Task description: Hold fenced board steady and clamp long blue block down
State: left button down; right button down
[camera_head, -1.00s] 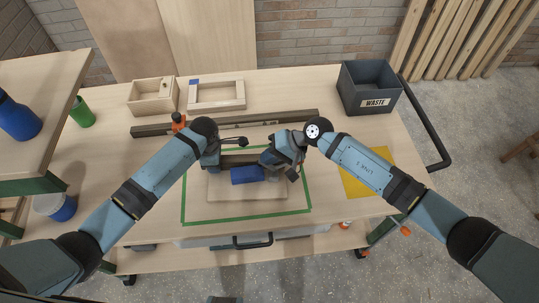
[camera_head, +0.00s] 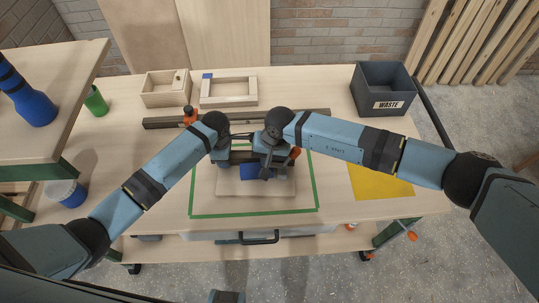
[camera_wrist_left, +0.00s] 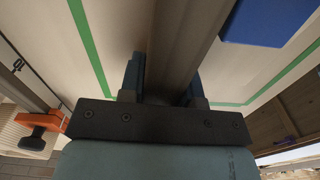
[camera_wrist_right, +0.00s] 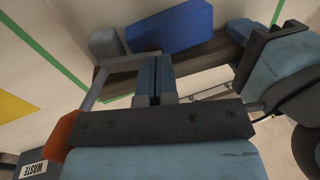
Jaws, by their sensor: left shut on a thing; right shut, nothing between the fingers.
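The fenced board (camera_head: 230,190) lies on the bench inside the green tape outline. Its dark fence (camera_wrist_left: 185,45) runs between the fingers of my left gripper (camera_wrist_left: 165,80), which is shut on it. The blue block (camera_head: 253,171) lies on the board along the fence; it also shows in the right wrist view (camera_wrist_right: 172,27). My right gripper (camera_wrist_right: 153,80) is shut and empty, pointing down over the fence close beside the blue block. A grey metal arm (camera_wrist_right: 97,85) and an orange part (camera_wrist_right: 62,135), seemingly of a clamp, are beside it. Whether they touch the block is hidden.
A small grey block (camera_wrist_right: 105,43) sits at the blue block's end. Behind the board lies a long bar (camera_head: 160,123) with an orange clamp part (camera_head: 189,116). A yellow sheet (camera_head: 385,183) lies at right.

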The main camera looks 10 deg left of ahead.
jog(key=shift+a+f+h, duration=0.25)
jog(key=shift+f+h, duration=0.05)
jog(key=shift+h, duration=0.4)
notch_tip(320, 180, up, 14)
dwell(0.7)
pick_arm(q)
jog(key=c, duration=0.8)
grip_release()
pick_arm(e)
jog(key=shift+d, duration=0.1)
pick_arm(q)
jog(key=shift+o, duration=0.2)
jog(key=shift+r, duration=0.1)
